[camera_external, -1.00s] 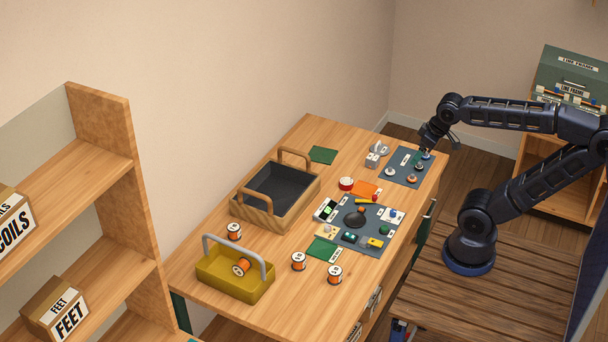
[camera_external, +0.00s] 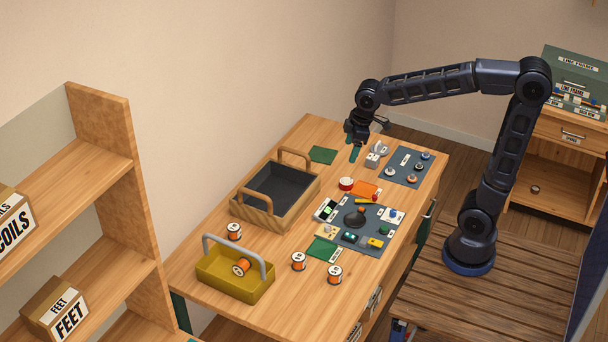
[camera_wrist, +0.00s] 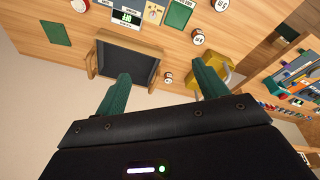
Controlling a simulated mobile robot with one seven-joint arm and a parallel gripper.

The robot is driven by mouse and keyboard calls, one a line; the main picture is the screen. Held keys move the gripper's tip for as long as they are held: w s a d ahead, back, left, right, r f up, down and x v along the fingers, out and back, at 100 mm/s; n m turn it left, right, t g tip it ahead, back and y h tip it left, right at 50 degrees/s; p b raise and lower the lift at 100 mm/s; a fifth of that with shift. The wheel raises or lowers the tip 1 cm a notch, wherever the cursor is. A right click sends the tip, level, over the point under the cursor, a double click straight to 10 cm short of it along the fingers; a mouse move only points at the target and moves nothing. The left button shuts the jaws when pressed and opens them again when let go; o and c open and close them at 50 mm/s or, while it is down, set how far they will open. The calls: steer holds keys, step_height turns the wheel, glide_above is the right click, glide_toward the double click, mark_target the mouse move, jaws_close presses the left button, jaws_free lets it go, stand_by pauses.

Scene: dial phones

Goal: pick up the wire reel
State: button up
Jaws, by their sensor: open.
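Several wire reels with white ends and orange windings show in the external view. One reel (camera_external: 234,231) stands behind the yellow basket, two more (camera_external: 298,261) (camera_external: 335,274) stand to its right, and another reel (camera_external: 241,267) lies inside the yellow basket (camera_external: 215,281). In the wrist view, reels show above and between my fingers (camera_wrist: 168,78) (camera_wrist: 198,37) (camera_wrist: 221,5). My gripper (camera_external: 355,153) is open and empty, raised above the table's far part, well away from the reels. Its green fingers (camera_wrist: 160,68) are spread; the right one partly covers the yellow basket in the wrist view.
A dark-lined wooden crate (camera_external: 300,202) with two handles stands on the table's left side. A grey mat (camera_external: 349,239) holds several small parts, and another grey mat (camera_external: 404,158) lies farther back. A red-and-white roll (camera_external: 346,184) stands between. Bare wood surrounds the reels.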

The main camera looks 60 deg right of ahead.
steer(key=w+a+f+n+g, duration=0.1)
steer(key=w+a+f+n, duration=0.1)
steer(key=w+a, duration=0.25)
steer(key=w+a+f+n, duration=0.1)
steer(key=w+a+f, duration=0.2)
steer(key=w, duration=0.3)
steer(key=n+g+y, duration=0.4)
steer(key=n, duration=0.4)
glide_toward(239, 263)
steer(key=shift+w+d+f, duration=0.2)
steer(key=shift+f, duration=0.2)
steer(key=x, duration=0.5)
steer(key=shift+a+x, duration=0.2)
steer(key=shift+x, duration=2.4)
steer(key=shift+s+r, duration=0.15)
steer(key=shift+s, duration=0.05)
steer(key=c, duration=1.2)
steer(key=shift+r, duration=0.15)
